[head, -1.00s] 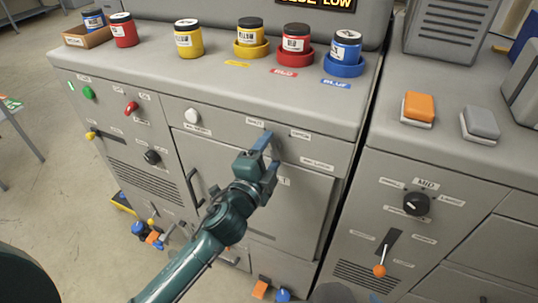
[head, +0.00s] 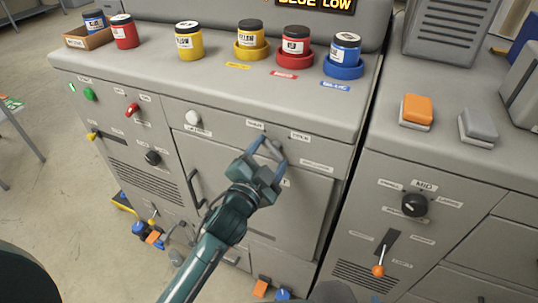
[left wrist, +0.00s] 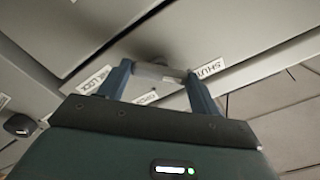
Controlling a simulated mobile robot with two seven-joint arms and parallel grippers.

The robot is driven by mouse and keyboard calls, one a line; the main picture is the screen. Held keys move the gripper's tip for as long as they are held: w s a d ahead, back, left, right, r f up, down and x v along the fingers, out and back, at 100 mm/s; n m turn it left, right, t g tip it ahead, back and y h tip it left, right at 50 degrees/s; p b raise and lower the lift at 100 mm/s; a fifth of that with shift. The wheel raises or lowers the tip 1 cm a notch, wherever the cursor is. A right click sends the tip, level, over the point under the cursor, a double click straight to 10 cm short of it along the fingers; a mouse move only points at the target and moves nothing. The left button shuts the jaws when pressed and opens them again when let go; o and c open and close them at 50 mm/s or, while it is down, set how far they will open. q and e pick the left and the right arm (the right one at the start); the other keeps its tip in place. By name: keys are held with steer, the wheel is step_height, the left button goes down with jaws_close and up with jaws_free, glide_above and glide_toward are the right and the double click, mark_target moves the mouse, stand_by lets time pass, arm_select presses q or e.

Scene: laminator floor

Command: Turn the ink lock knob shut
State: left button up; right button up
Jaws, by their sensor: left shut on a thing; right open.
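The ink lock knob (head: 272,148) is a small grey bar-shaped handle on the front of the grey cabinet, below the labels at its upper edge. My left gripper (head: 270,149) is at it, with its blue-grey fingers on either end of the bar. In the left wrist view the knob (left wrist: 160,72) spans between the two fingertips (left wrist: 158,72), shut on it. A SHUT label (left wrist: 210,68) is beside the right finger, an OPEN label (left wrist: 146,98) between the fingers and an INK LOCK label (left wrist: 95,80) to the left. My right gripper is not in view.
A white knob (head: 192,117) and a door handle (head: 192,188) are left of my arm on the same cabinet. Ink jars stand on top, among them a blue one (head: 345,48). Another cabinet with a black selector knob (head: 414,204) and an orange-tipped lever (head: 378,270) is at the right.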

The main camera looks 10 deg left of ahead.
stand_by(0.3)
arm_select(q)
steer(key=o, duration=1)
steer(key=shift+s, duration=0.1)
steer(key=shift+s+a+b, duration=0.35)
steer(key=shift+s+a, duration=0.05)
steer(key=shift+s, duration=1.75)
steer(key=shift+s+a+b, duration=0.3)
steer(key=shift+s+a, duration=0.15)
steer(key=shift+s, duration=1.65)
steer(key=shift+s+a+b, duration=0.35)
steer(key=shift+s+a, duration=0.05)
steer(key=shift+s, duration=1.75)
steer(key=s+f+n+g, duration=0.2)
steer(key=s+f, duration=0.1)
steer(key=f, duration=0.3)
steer(key=s+f+n+g+p, duration=0.1)
steer(key=s+f+n+g, duration=0.1)
steer(key=f, duration=0.4)
steer(key=s+f+n+g, duration=0.3)
steer(key=s+f+n, duration=0.1)
steer(key=f, duration=0.2)
steer(key=shift+a+f+p, duration=0.2)
steer(key=shift+a+p, duration=0.15)
steer(key=shift+a, duration=0.05)
